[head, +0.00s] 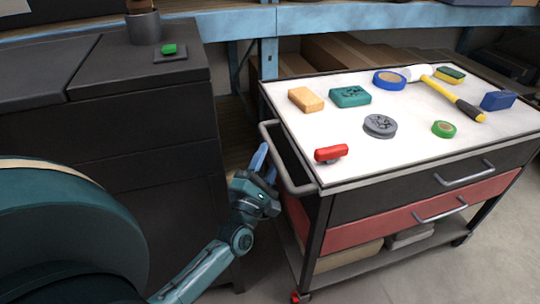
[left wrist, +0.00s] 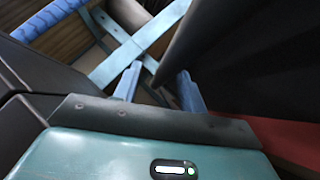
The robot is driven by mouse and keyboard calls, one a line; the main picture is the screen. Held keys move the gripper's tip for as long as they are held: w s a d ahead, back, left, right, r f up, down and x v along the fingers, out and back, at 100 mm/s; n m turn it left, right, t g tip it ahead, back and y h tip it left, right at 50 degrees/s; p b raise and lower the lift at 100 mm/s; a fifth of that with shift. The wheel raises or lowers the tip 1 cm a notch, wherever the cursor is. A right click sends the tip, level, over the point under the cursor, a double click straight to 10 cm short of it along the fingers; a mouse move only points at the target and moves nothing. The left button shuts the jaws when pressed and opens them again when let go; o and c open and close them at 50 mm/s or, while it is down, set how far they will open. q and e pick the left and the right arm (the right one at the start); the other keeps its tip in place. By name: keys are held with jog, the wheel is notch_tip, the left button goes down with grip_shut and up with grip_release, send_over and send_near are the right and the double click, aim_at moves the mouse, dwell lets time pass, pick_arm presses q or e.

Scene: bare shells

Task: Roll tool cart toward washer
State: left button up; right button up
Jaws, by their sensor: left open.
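The tool cart (head: 425,205) stands at the right in the head view, with a white top, a black drawer and a red drawer. Its grey push handle (head: 287,170) is a bent bar on the left end. My left gripper (head: 265,163) is open beside the handle, its blue fingers close to the bar. In the left wrist view the fingers (left wrist: 158,78) are apart, and a dark rounded bar (left wrist: 185,38) shows near them; I cannot tell if it lies between them. No washer is clearly identifiable. My right gripper is out of view.
On the cart top lie a hammer (head: 455,98), a red item (head: 331,153), a blue tape roll (head: 390,79) and several other small things. A black cabinet (head: 150,130) with a green button (head: 169,49) stands close on the left. A blue rack (head: 405,17) is behind. Floor shows at lower right.

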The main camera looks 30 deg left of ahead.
pick_arm(q)
jog(key=shift+w+a+r, duration=0.1)
jog(key=shift+w+r, duration=0.15)
jog(key=shift+w, duration=0.4)
jog(key=shift+c, duration=0.3)
